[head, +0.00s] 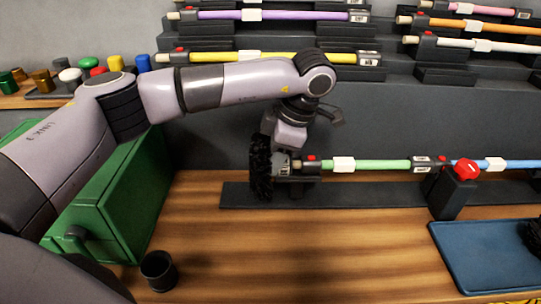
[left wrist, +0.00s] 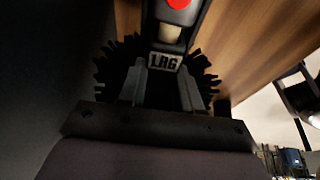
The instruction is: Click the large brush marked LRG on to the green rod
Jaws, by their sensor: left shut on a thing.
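The large brush (head: 261,172), a black ring of bristles with a grey hub, stands on edge at the left end of the green rod (head: 375,165). The rod lies level on a black stand, with a red button (head: 312,158) near its left end. In the left wrist view the white LRG tag (left wrist: 165,61) faces the rod's pale tip (left wrist: 172,33), in line with it. I cannot tell whether the brush and rod are joined. My left gripper (left wrist: 163,88) is shut on the brush; in the head view its fingers are mostly hidden. My right gripper is not in view.
A red knob (head: 466,169) on a black post stands by the rod's right end, before a blue rod (head: 505,164). A green box (head: 110,215) and black cup (head: 158,271) are at left. A blue tray (head: 470,262) is at right. Racked rods fill the back.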

